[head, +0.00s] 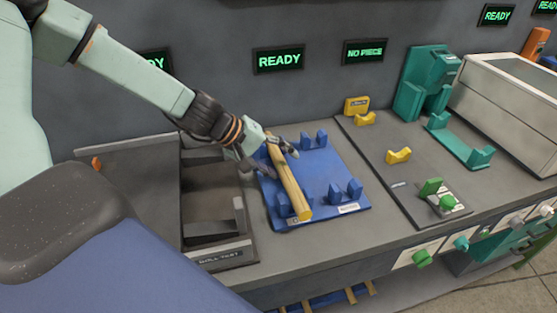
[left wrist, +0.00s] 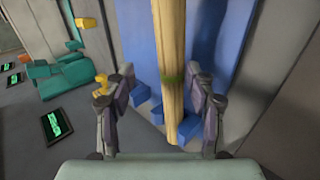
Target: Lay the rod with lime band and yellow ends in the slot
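The wooden rod (head: 290,187) lies along the left pair of cradles on a blue plate (head: 325,170), its near end yellowish. In the left wrist view the rod (left wrist: 172,40) runs between my fingers, with a green band (left wrist: 173,79) around it. My left gripper (head: 268,148) is at the far part of the rod. Its fingers (left wrist: 163,112) stand apart on both sides, with gaps to the rod. Two yellow cradles (head: 398,156) on the grey station to the right are empty; which holder is the slot is not clear. My right gripper is not in view.
The right pair of blue cradles (head: 345,192) is empty. A dark tray (head: 215,205) stands left of the plate. A teal fixture (head: 426,82) and a pale bin (head: 510,90) stand at the right. A "NO PIECE" sign (head: 366,51) hangs behind the yellow cradles.

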